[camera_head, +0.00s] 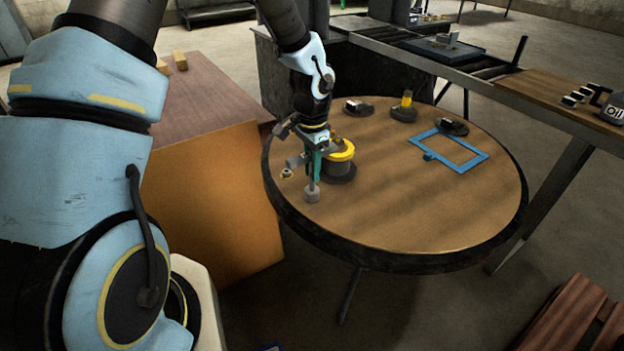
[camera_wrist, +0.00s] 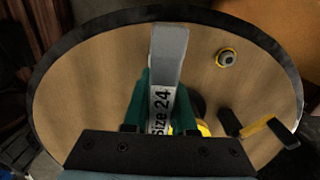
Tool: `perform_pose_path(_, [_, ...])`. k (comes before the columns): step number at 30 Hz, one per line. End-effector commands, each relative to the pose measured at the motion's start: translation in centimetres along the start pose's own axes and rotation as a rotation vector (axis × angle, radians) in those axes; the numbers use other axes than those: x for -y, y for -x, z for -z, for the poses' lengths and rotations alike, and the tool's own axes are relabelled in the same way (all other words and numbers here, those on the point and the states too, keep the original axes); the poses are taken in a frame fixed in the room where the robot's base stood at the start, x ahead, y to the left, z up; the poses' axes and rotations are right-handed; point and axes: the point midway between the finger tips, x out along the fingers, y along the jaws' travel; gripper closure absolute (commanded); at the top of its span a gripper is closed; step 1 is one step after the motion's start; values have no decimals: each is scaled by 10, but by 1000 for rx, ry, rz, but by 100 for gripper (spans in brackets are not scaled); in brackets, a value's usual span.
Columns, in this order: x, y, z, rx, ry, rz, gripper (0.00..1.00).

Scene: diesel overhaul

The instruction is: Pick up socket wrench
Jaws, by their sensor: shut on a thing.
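The socket wrench (camera_wrist: 168,55), a grey bar labelled "Size 24", stands between the green fingers of my gripper (camera_wrist: 160,98) in the wrist view. My gripper (camera_head: 315,163) is shut on it. In the head view the gripper is over the left part of the round table, and the wrench's grey lower end (camera_head: 312,193) points down toward the tabletop. I cannot tell whether that end touches the table. The gripper hides the wrench's upper part in the head view.
A yellow-topped dark cylinder (camera_head: 341,168) stands close behind the gripper on the round table (camera_head: 440,210). A small ring-like part (camera_head: 286,173) is to the left. A blue frame (camera_head: 477,158) and several small dark parts lie farther back. The table's front right is clear.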

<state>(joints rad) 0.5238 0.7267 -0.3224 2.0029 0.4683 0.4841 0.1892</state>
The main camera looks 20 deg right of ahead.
Motion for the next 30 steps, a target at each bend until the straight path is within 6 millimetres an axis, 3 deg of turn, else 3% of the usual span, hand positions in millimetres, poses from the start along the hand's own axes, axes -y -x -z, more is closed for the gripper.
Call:
perform_pose_path(18, [1, 4, 1, -3, 0, 2, 100])
perform_pose_path(22, [1, 21, 1, -5, 2, 4, 100])
perform_pose_path(30, [2, 74, 1, -4, 1, 5, 100])
